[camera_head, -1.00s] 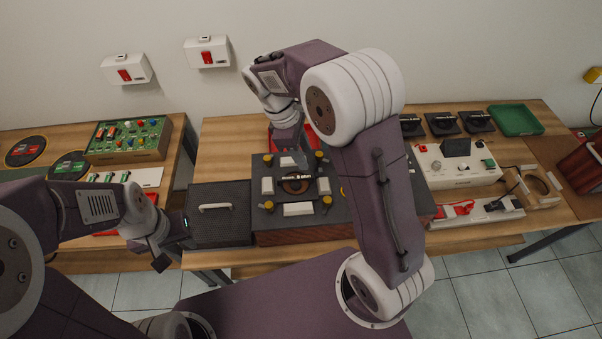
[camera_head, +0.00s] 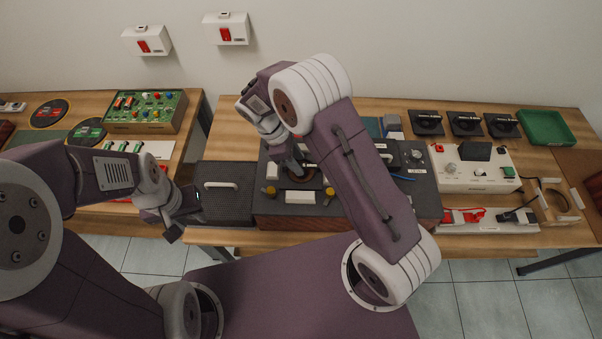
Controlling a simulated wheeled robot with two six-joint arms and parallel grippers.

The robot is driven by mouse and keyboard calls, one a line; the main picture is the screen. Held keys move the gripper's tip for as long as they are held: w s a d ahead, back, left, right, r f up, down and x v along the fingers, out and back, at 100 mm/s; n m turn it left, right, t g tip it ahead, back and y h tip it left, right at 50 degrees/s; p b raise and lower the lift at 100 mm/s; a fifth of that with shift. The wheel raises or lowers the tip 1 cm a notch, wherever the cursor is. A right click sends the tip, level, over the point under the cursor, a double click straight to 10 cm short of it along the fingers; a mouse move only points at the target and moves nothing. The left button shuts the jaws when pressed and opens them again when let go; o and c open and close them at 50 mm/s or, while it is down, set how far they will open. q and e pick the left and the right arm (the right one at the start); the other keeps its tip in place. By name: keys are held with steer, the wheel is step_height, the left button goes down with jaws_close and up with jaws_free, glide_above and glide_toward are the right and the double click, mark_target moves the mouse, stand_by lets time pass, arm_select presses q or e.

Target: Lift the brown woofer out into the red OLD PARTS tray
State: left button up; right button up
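The brown woofer (camera_head: 313,178) sits in the round opening of the dark speaker cabinet (camera_head: 262,207), partly hidden by my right arm and gripper. My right gripper (camera_head: 294,170) points down at the woofer. Its fingertips are too small and dark to tell whether they are open or touching it. My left gripper (camera_head: 178,228) is at the left, beside the dark grille panel with a pale handle (camera_head: 222,206). Its fingers are not clear enough to tell open from shut.
Several black drivers (camera_head: 466,123) and a green tray (camera_head: 546,127) are at the back right. A white test unit (camera_head: 478,170) and a power strip (camera_head: 490,220) stand right of the cabinet. A green circuit board box (camera_head: 146,111) is on the left table.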

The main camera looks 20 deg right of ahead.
mark_target(301, 164)
steer(key=shift+x, duration=1.2)
steer(key=shift+d+f, duration=0.2)
steer(key=shift+f, duration=0.1)
steer(key=shift+a, duration=0.1)
jaws_close()
